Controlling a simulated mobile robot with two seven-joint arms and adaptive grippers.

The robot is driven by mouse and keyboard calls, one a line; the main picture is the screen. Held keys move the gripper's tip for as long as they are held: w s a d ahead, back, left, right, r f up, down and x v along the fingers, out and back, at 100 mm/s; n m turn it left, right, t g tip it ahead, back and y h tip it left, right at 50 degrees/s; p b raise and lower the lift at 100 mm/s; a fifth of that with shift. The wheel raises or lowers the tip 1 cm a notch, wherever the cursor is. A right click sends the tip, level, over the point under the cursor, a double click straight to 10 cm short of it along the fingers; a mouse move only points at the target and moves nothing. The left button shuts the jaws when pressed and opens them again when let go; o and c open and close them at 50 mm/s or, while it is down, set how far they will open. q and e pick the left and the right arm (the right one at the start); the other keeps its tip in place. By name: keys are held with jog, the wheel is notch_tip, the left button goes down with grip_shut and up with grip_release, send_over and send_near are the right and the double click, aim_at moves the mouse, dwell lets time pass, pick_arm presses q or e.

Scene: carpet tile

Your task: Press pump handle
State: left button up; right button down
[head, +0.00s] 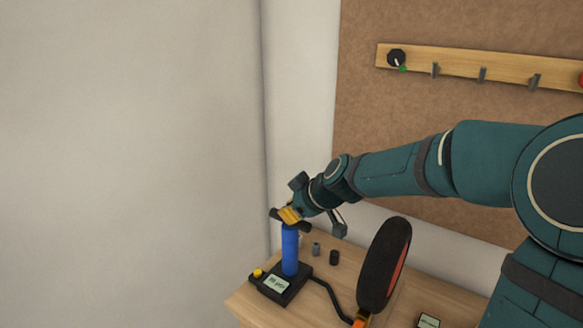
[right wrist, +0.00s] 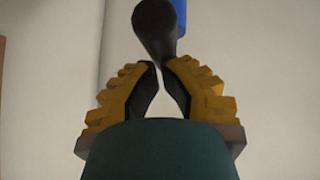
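The pump has a blue upright barrel (head: 290,252) on a black base (head: 282,284) with a small display, standing on the wooden table. Its dark handle (head: 276,213) is at the top, partly hidden by my right gripper (head: 289,215). In the right wrist view the fingers of my right gripper (right wrist: 158,68) have their tips drawn together, with a small gap between the pads lower down. The rounded dark handle (right wrist: 155,28) shows just beyond the tips, seemingly touching or very close, not clearly between them. My left gripper is not in view.
A black hose (head: 330,298) runs from the pump to a wheel (head: 385,264) standing on the table (head: 250,303). Small dark cylinders (head: 334,257) stand behind. A wooden hook rail (head: 480,70) hangs on the brown board. A wall (head: 130,160) is at left.

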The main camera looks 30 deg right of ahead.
jog(key=shift+f, duration=0.1)
jog(key=shift+r, duration=0.2)
jog(key=r+p, duration=0.2)
jog(key=r, duration=0.1)
jog(key=s+r+p, duration=0.1)
jog(key=shift+a+r, duration=0.2)
jog(key=shift+r, duration=0.15)
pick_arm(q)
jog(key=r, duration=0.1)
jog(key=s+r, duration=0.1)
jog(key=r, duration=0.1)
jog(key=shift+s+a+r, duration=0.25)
pick_arm(e)
jog(key=v, duration=0.8)
jog(key=shift+s+r, duration=0.25)
jog(key=shift+s, duration=0.1)
dwell(0.4)
